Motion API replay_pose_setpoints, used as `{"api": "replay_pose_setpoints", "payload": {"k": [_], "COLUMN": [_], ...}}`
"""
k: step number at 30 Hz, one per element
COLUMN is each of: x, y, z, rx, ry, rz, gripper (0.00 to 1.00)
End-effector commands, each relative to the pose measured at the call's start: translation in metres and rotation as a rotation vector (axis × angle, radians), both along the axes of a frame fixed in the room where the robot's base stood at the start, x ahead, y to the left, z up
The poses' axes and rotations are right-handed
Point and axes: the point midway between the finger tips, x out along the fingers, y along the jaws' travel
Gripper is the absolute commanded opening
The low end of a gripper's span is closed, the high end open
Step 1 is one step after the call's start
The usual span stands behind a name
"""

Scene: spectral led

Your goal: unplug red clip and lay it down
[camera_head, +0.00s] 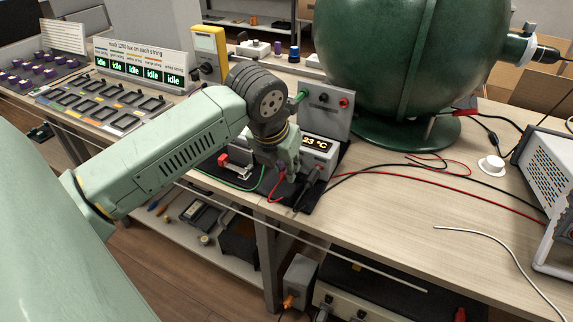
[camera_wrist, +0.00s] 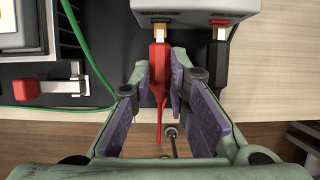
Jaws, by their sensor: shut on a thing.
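The red clip (camera_wrist: 159,70) sits on a copper-coloured terminal at the front of the grey temperature unit (camera_wrist: 195,10). My gripper (camera_wrist: 161,66) has its purple pads on either side of the clip and is shut on it. A red wire runs back from the clip between the fingers. The clip itself is mostly hidden there behind my gripper.
A black clip (camera_wrist: 218,68) is on the neighbouring terminal, close to my right finger. A red-handled clamp (camera_wrist: 62,85) and a green wire (camera_wrist: 75,30) lie to the left. The bench (camera_head: 440,185) has bare wood to the right, crossed by red and black leads.

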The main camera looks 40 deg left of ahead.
Motion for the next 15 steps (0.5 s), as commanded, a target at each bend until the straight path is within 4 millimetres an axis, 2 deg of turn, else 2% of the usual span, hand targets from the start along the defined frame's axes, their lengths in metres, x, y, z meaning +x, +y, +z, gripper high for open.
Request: {"api": "replay_pose_setpoints", "payload": {"k": [15], "x": [-0.016], "y": [-0.004], "z": [-0.001], "rx": [0.0], "ry": [0.001], "rz": [0.0], "gripper": [0.0]}}
